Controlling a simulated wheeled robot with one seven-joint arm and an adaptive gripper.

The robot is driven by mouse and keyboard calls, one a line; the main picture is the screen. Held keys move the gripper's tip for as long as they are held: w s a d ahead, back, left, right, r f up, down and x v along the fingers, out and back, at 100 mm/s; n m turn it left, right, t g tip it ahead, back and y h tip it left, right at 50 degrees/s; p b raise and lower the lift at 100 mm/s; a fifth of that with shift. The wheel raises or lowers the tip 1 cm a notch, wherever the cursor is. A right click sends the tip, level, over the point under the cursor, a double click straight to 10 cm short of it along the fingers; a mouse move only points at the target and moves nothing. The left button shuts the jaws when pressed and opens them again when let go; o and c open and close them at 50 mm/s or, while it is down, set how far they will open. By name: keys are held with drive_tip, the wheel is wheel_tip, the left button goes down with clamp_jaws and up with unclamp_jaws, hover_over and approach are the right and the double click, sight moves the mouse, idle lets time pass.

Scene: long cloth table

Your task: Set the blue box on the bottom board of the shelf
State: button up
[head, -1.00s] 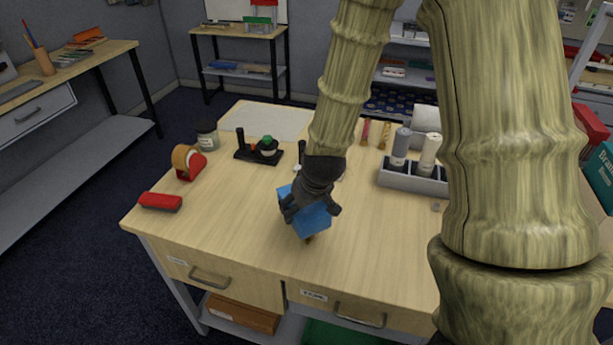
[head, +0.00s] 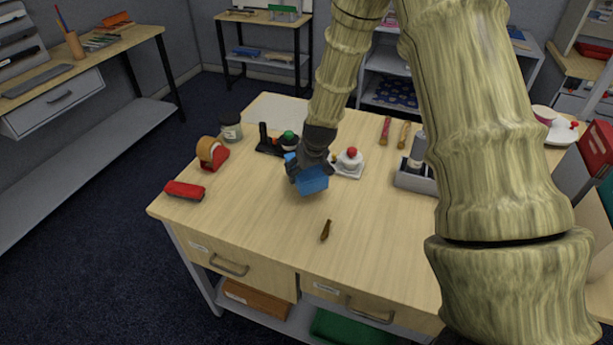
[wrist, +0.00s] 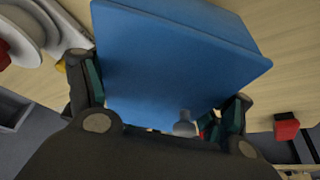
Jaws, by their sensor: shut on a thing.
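The blue box (head: 313,181) is in my gripper (head: 306,172), over the middle of the wooden table (head: 250,220). In the wrist view the blue box (wrist: 180,60) fills the upper middle, with one finger of my gripper (wrist: 160,100) on each side. The box looks tilted in the head view. The gap between box and tabletop is hard to judge. A grey shelf unit (head: 382,62) stands behind the table, partly hidden by my arm. A black-legged rack (head: 262,72) stands at the back left. I cannot tell which one is the task's shelf.
A red stapler (head: 184,190), tape dispenser (head: 212,153), jar (head: 231,130) and grey holder (head: 413,180) stand around the tabletop. A small brown object (head: 326,230) lies in front; the front tabletop is mostly clear.

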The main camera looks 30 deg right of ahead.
drive_tip(key=shift+f+p, duration=0.75)
drive_tip(key=shift+f, duration=1)
drive_tip(key=shift+f, duration=0.15)
drive_tip(key=o, duration=1)
drive_tip(key=shift+o, duration=0.2)
drive_tip(key=shift+r, duration=0.25)
